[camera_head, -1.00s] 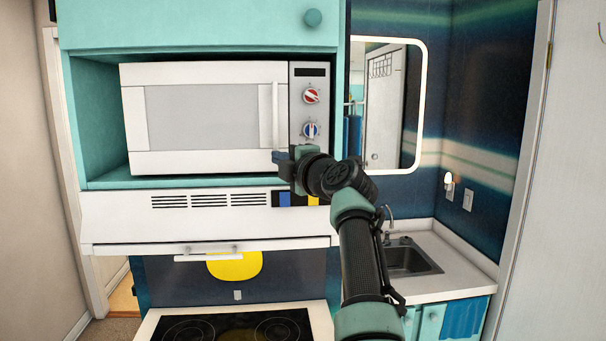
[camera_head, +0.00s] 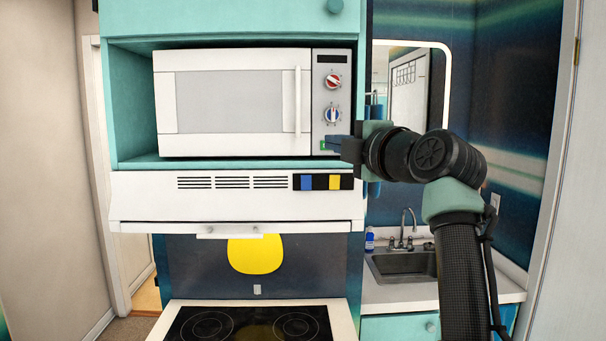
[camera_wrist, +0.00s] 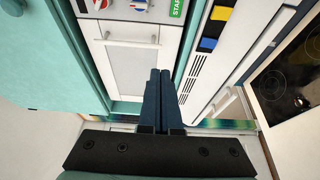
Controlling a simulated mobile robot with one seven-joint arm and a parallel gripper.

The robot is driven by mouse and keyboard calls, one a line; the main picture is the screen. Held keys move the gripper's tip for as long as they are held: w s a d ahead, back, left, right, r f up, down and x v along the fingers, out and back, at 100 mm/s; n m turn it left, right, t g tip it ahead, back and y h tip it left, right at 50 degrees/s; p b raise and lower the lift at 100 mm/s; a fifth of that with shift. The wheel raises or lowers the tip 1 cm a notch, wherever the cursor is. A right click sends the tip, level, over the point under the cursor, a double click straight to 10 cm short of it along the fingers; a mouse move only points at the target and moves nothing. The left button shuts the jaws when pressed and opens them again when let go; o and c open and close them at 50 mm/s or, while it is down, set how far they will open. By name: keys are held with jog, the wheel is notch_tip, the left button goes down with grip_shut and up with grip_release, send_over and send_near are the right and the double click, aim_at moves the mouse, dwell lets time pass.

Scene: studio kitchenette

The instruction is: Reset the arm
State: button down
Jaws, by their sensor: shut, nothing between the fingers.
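My gripper (camera_head: 330,144) is at the lower right corner of the microwave in the head view, pointing left, in front of or close to the green start button. I cannot tell whether it touches the button. In the wrist view its two dark blue fingers (camera_wrist: 158,95) lie together with nothing between them. My arm comes up from the bottom right and bends at the wrist. The white microwave (camera_head: 230,98) sits in the teal cabinet with its door closed. It also shows in the wrist view (camera_wrist: 133,65).
The range hood (camera_head: 140,200) juts out below the microwave, above the black stove top (camera_head: 250,325). A sink (camera_head: 402,265) with a faucet and a blue bottle (camera_head: 369,239) is at right, behind my arm. A teal cabinet door (camera_head: 220,18) is above.

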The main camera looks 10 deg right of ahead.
jog(key=s+a+r+m+t, duration=0.35)
jog(key=s+a+m, duration=0.55)
jog(key=a, duration=0.5)
jog(key=s+a+r+m+t+h, duration=0.1)
jog(key=s+m, duration=0.4)
jog(key=s, duration=0.5)
jog(key=s+a+r+m+t+h, duration=0.2)
jog(key=s+a+m+t, duration=0.2)
jog(key=s, duration=0.6)
jog(key=shift+s+a+m+t, duration=0.25)
jog(key=shift+m+t, duration=0.3)
jog(key=shift+m, duration=0.45)
